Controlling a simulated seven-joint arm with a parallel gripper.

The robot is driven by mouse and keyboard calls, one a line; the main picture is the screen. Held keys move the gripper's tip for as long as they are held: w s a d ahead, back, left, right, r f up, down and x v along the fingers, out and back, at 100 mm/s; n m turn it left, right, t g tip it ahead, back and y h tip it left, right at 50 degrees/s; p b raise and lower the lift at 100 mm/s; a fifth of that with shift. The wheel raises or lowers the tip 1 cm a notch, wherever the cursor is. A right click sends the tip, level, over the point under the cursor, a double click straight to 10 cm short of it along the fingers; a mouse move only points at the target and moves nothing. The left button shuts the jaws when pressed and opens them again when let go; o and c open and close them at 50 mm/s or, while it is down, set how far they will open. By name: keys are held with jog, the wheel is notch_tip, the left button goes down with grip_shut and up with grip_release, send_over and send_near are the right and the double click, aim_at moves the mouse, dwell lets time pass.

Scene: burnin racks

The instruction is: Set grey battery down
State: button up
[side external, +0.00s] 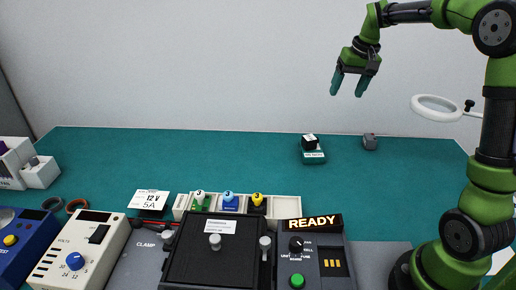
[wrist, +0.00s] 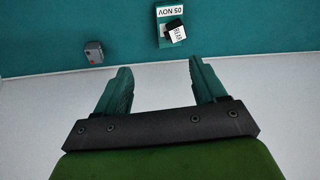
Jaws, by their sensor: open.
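The grey battery (side external: 370,142) rests on the green mat near its back edge, right of a small labelled stand. It also shows at the upper left of the wrist view (wrist: 94,52), with a small red mark on it. My gripper (side external: 349,84) is open and empty, raised well above the mat against the wall. In the wrist view my two teal fingers (wrist: 160,82) are spread apart with nothing between them. The battery is apart from the fingers.
A black battery with a white label (side external: 309,142) sits on a green holder (side external: 313,157) marked with a date. A tray (side external: 285,207) with several coloured pieces, a READY tester (side external: 314,262) and a power supply (side external: 80,250) line the front. A ring lamp (side external: 436,108) is at right. The middle mat is clear.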

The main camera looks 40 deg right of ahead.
jog(key=s+a+r+n+t, duration=0.1)
jog(key=s+a+r, duration=0.1)
jog(key=s+a, duration=0.35)
jog(key=s+a+r+n+t, duration=0.1)
jog(key=s+a, duration=0.1)
jog(key=a, duration=0.7)
jog(key=s+a+f+t+y, duration=0.2)
jog(key=s+a+f, duration=0.1)
jog(key=s+a, duration=0.5)
jog(key=shift+s+a+f+n, duration=0.3)
jog(key=shift+s+a+n, duration=0.1)
jog(key=shift+s, duration=0.2)
